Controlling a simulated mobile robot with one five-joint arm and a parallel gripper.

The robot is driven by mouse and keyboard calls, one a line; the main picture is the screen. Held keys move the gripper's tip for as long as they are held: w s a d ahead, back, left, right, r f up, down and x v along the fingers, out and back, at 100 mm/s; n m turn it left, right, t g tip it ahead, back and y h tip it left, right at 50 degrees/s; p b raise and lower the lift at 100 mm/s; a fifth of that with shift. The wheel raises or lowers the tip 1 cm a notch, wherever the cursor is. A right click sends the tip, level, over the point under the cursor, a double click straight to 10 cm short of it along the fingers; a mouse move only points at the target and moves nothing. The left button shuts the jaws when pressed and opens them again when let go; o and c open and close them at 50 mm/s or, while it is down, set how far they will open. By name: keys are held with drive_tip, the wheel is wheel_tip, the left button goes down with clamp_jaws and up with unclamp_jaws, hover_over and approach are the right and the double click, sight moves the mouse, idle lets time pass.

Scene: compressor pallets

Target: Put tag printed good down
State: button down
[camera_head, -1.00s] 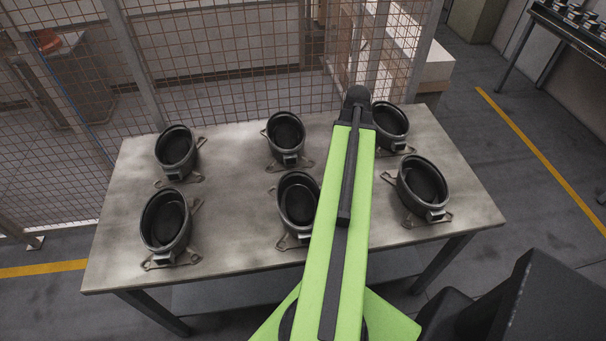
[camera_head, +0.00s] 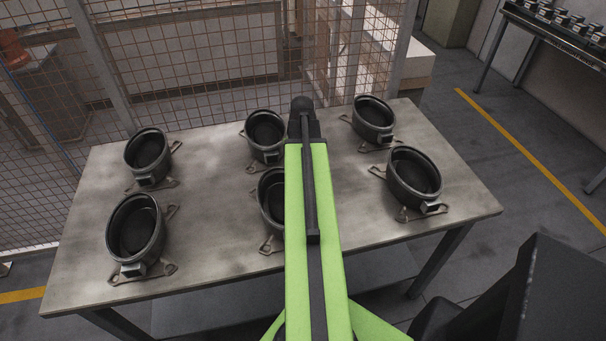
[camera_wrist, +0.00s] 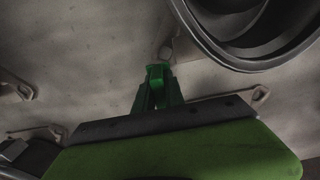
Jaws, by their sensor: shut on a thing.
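My gripper (camera_wrist: 158,92) shows in the wrist view as two green fingers, shut on a small green piece at their tips. I take this piece to be the tag (camera_wrist: 156,74); its print cannot be read. It is above the metal table, just below and left of a dark round compressor housing (camera_wrist: 250,25) and close to a small light bracket end. Whether the tag touches anything is unclear. In the head view my green arm reaches over the table (camera_head: 210,215), between the middle and right housings, and hides the gripper and tag.
Several black open housings on metal brackets stand in two rows, such as the front left (camera_head: 135,226) and front right (camera_head: 414,178) ones. A wire mesh fence (camera_head: 190,55) runs behind the table. A rack of small parts (camera_head: 560,30) is at the far right.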

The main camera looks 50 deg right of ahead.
drive_tip(key=shift+f, duration=0.1)
drive_tip(key=c, duration=1.4)
unclamp_jaws()
wheel_tip(320, 180, up, 13)
drive_tip(key=p, duration=1.2)
drive_tip(key=shift+f, duration=0.25)
